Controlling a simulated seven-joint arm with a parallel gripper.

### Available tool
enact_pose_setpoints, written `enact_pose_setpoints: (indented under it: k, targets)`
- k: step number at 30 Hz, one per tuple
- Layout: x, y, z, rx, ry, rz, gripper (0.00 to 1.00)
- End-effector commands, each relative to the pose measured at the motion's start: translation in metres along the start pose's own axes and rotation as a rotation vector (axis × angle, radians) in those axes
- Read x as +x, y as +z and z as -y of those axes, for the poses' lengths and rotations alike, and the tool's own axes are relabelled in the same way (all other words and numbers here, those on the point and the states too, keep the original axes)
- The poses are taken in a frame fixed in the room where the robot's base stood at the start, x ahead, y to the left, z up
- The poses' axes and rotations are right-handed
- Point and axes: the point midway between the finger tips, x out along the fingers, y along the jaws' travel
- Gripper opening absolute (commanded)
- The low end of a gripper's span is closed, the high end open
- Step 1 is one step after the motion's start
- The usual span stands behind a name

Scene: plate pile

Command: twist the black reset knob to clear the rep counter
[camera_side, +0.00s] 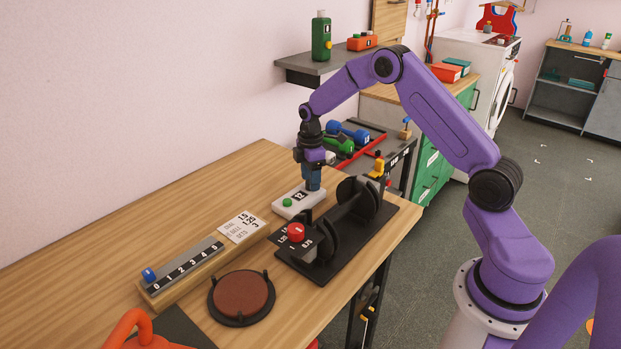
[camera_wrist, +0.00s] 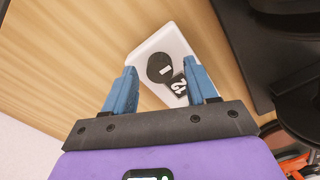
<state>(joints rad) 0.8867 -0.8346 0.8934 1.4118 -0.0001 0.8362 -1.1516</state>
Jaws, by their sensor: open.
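The rep counter is a white box (camera_side: 290,212) on the wooden table, with a green button (camera_side: 287,202) and a small dark display (camera_side: 299,196) that seems to read 12. In the wrist view the counter (camera_wrist: 177,40) lies ahead of my gripper (camera_wrist: 162,67). Its round black knob (camera_wrist: 158,66), with a white mark, shows between the two blue fingers, which stand apart with nothing held. In the side view my gripper (camera_side: 313,188) points down over the counter's far right end and hides the knob. Contact with the knob cannot be told.
A black stand with a dumbbell (camera_side: 347,207) sits close right of the counter; a red knob (camera_side: 296,232) is at its front. A printed card (camera_side: 241,228), a numbered rail (camera_side: 185,270) and a round brown pad (camera_side: 241,294) lie nearer. Bare table lies left.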

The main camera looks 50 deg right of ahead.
Motion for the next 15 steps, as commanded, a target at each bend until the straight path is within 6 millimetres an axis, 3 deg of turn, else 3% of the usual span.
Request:
enact_pose_setpoints:
  k: [11, 15]
  targets:
    - [0.0052, -0.0001, 0.0001, 0.0, 0.0, 0.0, 0.57]
    - [0.0051, -0.0001, 0.0001, 0.0, 0.0, 0.0, 0.11]
